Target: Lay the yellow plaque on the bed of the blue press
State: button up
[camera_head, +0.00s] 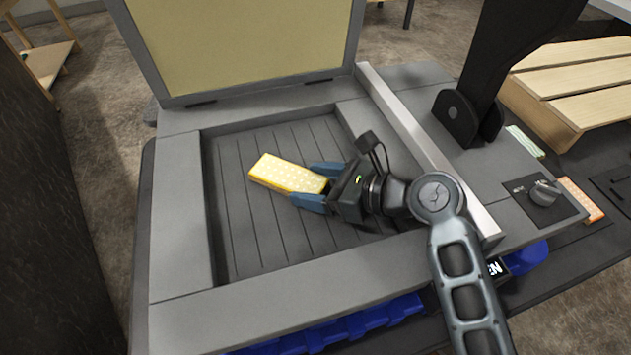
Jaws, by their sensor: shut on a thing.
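The yellow plaque (286,174) is a flat slab with small pale dots on its top face. My gripper (310,184), with blue fingers, is shut on its right end. The plaque is over the dark, grooved, recessed bed (255,232) of the press, left of its middle and inside the rim in the picture. I cannot tell whether its underside touches the bed. The press has a grey frame (178,230), and blue parts (365,318) show below its front edge. The fingers hide the plaque's right end.
A raised lid (250,45) with a pale yellow panel stands behind the bed. A light rail (415,135) runs along the right side, beside a black upright (500,70) and a knob (545,193). Wooden slats (570,80) lie at far right. The bed around the plaque is clear.

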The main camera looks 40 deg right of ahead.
jog(key=o, duration=1.1)
jog(key=v, duration=1.2)
jog(key=shift+d+r+b, duration=0.1)
jog(key=shift+b, duration=0.2)
